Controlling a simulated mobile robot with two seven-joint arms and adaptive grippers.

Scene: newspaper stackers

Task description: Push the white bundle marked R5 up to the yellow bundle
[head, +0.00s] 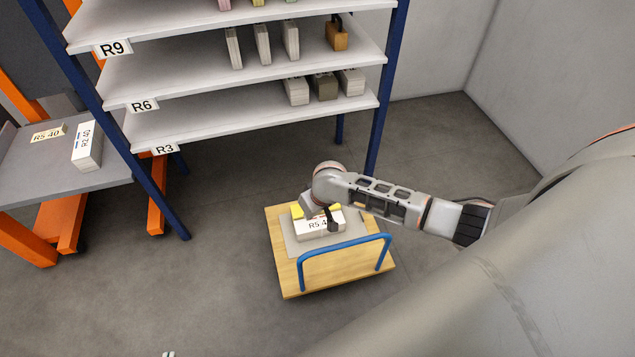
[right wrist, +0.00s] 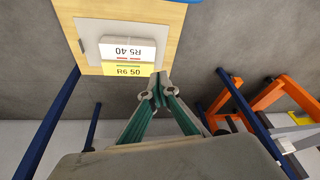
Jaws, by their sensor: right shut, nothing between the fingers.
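The white bundle marked R5 (head: 316,226) lies on a grey mat (head: 292,246) on a wooden cart, on the handle side of the yellow bundle (head: 297,211). In the right wrist view the white bundle (right wrist: 128,50) and the yellow bundle (right wrist: 128,70) lie side by side with nearly no gap; I cannot tell whether they touch. My right gripper (head: 332,224) is shut and empty over the bundles, hiding part of both in the head view. Its fingertips (right wrist: 159,80) overlap the yellow bundle's end in the right wrist view. A pale piece at the head view's bottom edge, possibly my left gripper (head: 168,354), is mostly cut off.
The cart (head: 281,271) has a blue handle (head: 342,251) at its near side. A blue-posted shelf rack (head: 250,115) stands behind it. A grey table (head: 50,185) at left carries bundles. Open floor lies left of the cart.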

